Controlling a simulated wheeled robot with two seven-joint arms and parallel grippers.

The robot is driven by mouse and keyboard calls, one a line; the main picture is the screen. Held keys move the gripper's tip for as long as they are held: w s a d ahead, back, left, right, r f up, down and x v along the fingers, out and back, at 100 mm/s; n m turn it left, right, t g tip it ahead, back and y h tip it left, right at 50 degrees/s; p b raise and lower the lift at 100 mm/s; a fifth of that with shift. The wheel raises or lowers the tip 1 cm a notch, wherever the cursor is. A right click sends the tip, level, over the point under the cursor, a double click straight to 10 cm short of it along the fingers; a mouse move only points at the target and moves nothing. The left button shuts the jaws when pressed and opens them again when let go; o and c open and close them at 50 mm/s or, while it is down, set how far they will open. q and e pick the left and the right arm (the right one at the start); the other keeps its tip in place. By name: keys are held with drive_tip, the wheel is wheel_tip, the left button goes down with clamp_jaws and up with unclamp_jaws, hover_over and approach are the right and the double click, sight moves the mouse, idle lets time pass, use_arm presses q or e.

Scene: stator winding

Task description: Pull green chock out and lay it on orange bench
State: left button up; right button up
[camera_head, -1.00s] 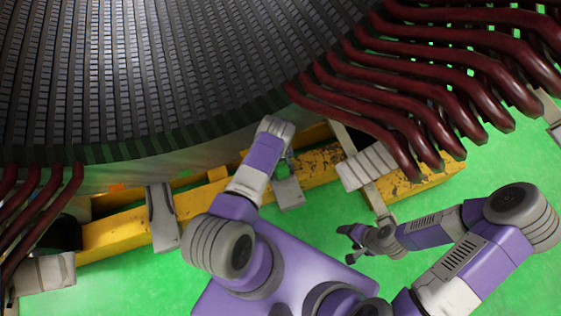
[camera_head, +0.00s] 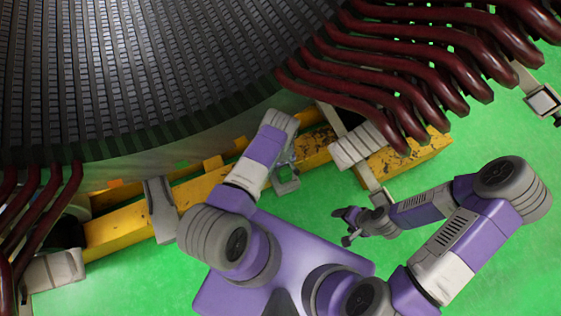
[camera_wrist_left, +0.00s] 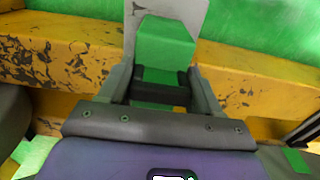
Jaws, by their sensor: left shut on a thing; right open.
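The green chock (camera_wrist_left: 163,50) is between the two fingers of my left gripper (camera_wrist_left: 160,90) in the left wrist view, with a pale grey plate (camera_wrist_left: 185,10) at its far end. My left gripper (camera_head: 284,164) is shut on it, beside the worn yellow-orange bench (camera_head: 312,150) below the stator. In the head view the chock is mostly hidden by my wrist. The bench also shows in the left wrist view (camera_wrist_left: 60,62), behind and on both sides of the gripper. My right gripper (camera_head: 347,227) is open and empty over the green floor.
The large dark stator (camera_head: 130,80) fills the upper left, with dark red winding bars (camera_head: 400,75) jutting out at upper right and lower left. Grey brackets (camera_head: 160,208) stand along the bench.

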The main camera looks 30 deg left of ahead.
use_arm(q)
drive_tip(key=shift+s+d, duration=0.2)
drive_tip(key=shift+d, duration=0.1)
drive_tip(key=o, duration=1.6)
wheel_tip(320, 180, up, 8)
drive_tip(key=p, duration=0.3)
drive_tip(key=shift+f, duration=0.2)
drive_tip(key=shift+c, duration=0.2)
